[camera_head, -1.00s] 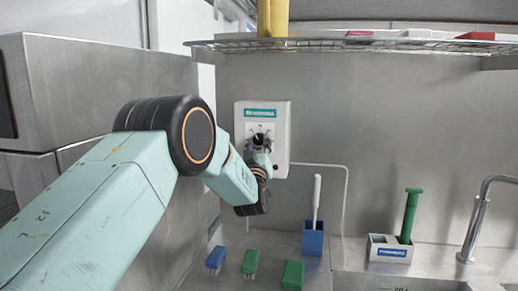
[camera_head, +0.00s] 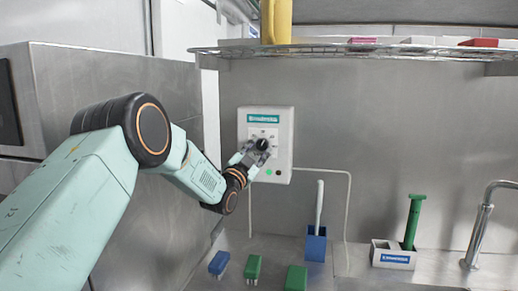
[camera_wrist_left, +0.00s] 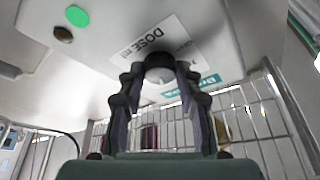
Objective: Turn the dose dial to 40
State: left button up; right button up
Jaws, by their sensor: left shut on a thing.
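The dose dial (camera_head: 263,144) is a dark round knob on a white wall-mounted box (camera_head: 284,116). My left gripper (camera_head: 254,152) reaches it from the lower left. In the left wrist view the knob (camera_wrist_left: 160,64) sits between the two fingertips of my left gripper (camera_wrist_left: 160,82), which are shut on its sides. The word DOSE is printed on the label next to it. Its scale numbers are too small or hidden to read, so the setting cannot be told. My right gripper is not in view.
A green button (camera_head: 268,172) and a dark button (camera_head: 279,172) sit below the dial. A wire shelf (camera_head: 350,48) hangs above. A blue holder (camera_head: 315,244), green-and-blue brushes and a tap (camera_head: 480,225) are below. A steel cabinet (camera_head: 110,75) stands left.

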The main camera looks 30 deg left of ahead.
pick_arm(q)
jog(key=m+h+p, duration=0.1)
jog(key=m, duration=0.2)
jog(key=r+m+g+h+p, duration=0.1)
jog(key=m, duration=0.1)
jog(key=shift+a+m, duration=0.2)
jog(key=shift+m, duration=0.2)
jog(key=m, duration=0.1)
jog(key=m+g+p, duration=0.1)
jog(key=m, duration=0.1)
jog(key=m+g+h+p, duration=0.1)
jog(key=shift+r+m, duration=0.25)
jog(key=shift+m, duration=0.15)
jog(key=shift+r+m+g+p, duration=0.1)
jog(key=shift+m+g+p, duration=0.35)
jog(key=shift+m, duration=0.75)
jog(key=shift+m+g+y, duration=0.3)
jog(key=shift+m+g, duration=0.35)
jog(key=shift+m, duration=0.65)
jog(key=o, duration=1.2)
jog(key=shift+c, duration=0.2)
